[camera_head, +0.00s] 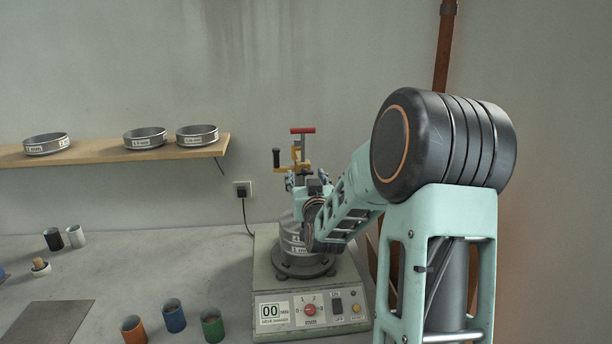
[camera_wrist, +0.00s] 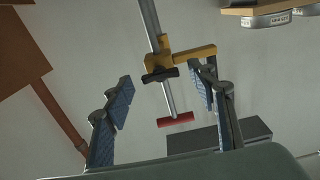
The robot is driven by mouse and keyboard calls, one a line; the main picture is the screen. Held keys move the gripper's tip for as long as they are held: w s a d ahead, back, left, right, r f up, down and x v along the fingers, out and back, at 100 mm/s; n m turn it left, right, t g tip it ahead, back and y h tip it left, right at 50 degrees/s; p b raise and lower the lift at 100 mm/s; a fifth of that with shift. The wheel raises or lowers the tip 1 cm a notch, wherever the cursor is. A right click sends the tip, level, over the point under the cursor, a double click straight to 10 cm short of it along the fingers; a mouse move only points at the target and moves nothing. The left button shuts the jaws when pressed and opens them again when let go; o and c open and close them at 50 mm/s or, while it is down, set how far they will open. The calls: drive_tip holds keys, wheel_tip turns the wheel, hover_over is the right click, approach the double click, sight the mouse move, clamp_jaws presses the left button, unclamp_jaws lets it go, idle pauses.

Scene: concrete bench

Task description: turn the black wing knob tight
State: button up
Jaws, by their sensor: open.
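The black wing knob (camera_wrist: 160,74) sits on the yellow clamp block in the wrist view, against a steel rod. It lies between the two fingers of my gripper (camera_wrist: 164,88) as seen from the wrist; the fingers are spread with visible gaps on both sides, and I cannot tell the depth between them and the knob. In the head view my gripper (camera_head: 304,184) is by the yellow clamp (camera_head: 298,166), above the sieve stack (camera_head: 290,240). My arm hides part of the stack there, and I cannot make out the wing knob.
A red T-handle (camera_head: 302,130) tops the clamp, and a black handle (camera_head: 276,158) stands to its left. The shaker base (camera_head: 310,310) carries the stack. Several colored cups stand on the concrete bench (camera_head: 120,275) to the left. A wooden shelf (camera_head: 100,152) holds sieves.

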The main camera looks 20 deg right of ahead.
drive_tip(key=shift+w, duration=0.1)
drive_tip(key=shift+c, duration=0.6)
drive_tip(key=c, duration=1)
drive_tip(key=shift+c, duration=0.2)
